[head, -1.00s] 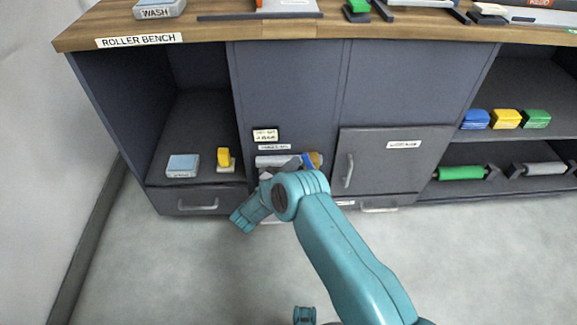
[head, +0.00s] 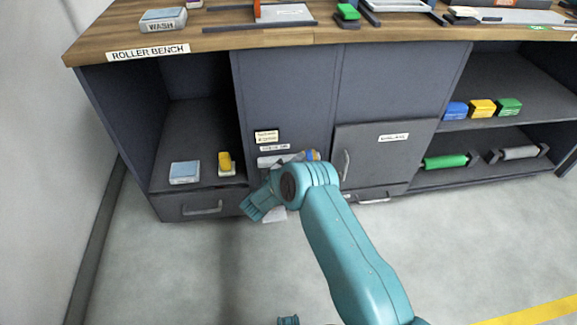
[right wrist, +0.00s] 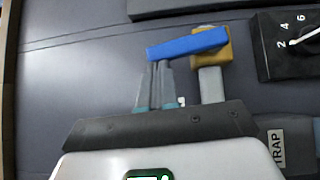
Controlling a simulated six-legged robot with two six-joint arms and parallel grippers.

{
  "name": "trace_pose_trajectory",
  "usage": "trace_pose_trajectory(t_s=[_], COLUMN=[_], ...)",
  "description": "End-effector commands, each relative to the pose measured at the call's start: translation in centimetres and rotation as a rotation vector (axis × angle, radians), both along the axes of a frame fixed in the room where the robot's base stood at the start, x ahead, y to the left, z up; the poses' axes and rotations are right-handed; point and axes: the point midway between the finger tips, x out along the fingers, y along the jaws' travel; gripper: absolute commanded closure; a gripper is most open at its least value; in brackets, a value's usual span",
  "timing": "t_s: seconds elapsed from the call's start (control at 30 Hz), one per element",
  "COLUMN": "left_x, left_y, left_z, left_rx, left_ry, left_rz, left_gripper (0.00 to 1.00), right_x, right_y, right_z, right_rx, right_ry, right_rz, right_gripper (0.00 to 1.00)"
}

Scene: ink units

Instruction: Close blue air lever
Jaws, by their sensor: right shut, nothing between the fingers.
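The blue air lever (right wrist: 187,43) is a flat blue handle on a brass valve body (right wrist: 210,50) with a grey pipe below it. In the right wrist view the lever lies nearly level, its left end slightly lower. My right gripper (right wrist: 159,70) is shut and empty, its fingertips at the lever's left part; I cannot tell whether they touch it. In the head view only a bit of the blue lever (head: 313,155) shows above my right arm, which hides most of the valve and the gripper. My left gripper is not in view.
A black numbered dial (right wrist: 290,45) sits right of the valve, with a TRAP label (right wrist: 277,147) below. In the head view a cabinet door (head: 385,155) is right of the arm, and an open shelf bay with a yellow-topped item (head: 226,163) is left.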

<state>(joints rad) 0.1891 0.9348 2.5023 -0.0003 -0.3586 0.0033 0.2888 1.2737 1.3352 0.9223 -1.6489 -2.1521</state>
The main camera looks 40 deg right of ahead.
Motion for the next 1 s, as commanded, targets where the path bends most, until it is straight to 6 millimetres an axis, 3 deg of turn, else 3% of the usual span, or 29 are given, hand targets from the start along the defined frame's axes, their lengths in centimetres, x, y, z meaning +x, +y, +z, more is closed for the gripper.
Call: trace_pose_trajectory(t_s=[0.3, 0.57, 0.67, 1.0], left_x=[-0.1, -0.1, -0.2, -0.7], left_y=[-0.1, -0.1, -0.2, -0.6], left_z=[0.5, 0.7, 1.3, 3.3], left_rx=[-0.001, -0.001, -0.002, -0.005], left_ry=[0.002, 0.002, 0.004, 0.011], left_rz=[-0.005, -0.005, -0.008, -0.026], left_gripper=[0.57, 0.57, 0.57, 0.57], right_x=[-0.2, -0.3, -0.6, -2.7], right_y=[-1.1, -0.4, 1.0, 9.7], right_z=[0.4, 0.5, 0.5, 0.3], right_rx=[0.003, 0.004, 0.004, 0.001], right_ry=[-0.002, -0.002, -0.001, 0.001], right_rz=[0.001, 0.004, 0.004, 0.006], right_gripper=[1.0, 1.0, 1.0, 1.0])
